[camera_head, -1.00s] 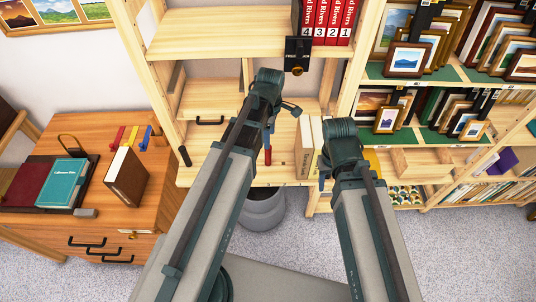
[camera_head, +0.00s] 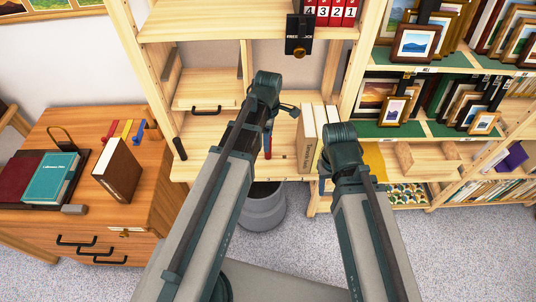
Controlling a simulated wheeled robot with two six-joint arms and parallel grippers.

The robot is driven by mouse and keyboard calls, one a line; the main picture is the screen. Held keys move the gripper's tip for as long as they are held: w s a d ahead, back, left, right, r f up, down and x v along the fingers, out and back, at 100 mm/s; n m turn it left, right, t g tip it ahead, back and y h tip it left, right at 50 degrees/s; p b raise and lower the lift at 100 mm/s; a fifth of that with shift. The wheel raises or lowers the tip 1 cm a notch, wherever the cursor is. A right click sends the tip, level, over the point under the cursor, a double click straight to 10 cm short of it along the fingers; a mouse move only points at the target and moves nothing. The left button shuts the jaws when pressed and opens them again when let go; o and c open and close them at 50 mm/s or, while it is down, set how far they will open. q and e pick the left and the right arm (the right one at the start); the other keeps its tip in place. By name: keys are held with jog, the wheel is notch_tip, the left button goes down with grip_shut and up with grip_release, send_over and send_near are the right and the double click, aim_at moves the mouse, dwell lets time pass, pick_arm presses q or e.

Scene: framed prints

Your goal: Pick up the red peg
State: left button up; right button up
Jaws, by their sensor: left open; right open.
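Neither gripper touches a peg.
On the cabinet (camera_head: 75,127), a brown book (camera_head: 118,170) stands in front of the pegs, with a teal book (camera_head: 50,178) to its left. A grey bin (camera_head: 264,208) stands below the shelf.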

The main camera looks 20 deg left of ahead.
pick_arm(q)
jog(key=shift+f, duration=0.65)
pick_arm(e)
jog(key=shift+f, duration=0.6)
jog(key=shift+f, duration=0.1)
pick_arm(q)
jog(key=f+b, duration=0.1)
jog(key=b, duration=0.1)
jog(key=f+b, duration=0.1)
jog(key=f, duration=0.1)
jog(key=f+b, duration=0.2)
jog(key=shift+w+f+b, duration=0.15)
jog(key=shift+w+b, duration=0.2)
pick_arm(e)
notch_tip(320, 180, down, 5)
jog(key=shift+f, duration=0.1)
pick_arm(q)
grip_shut()
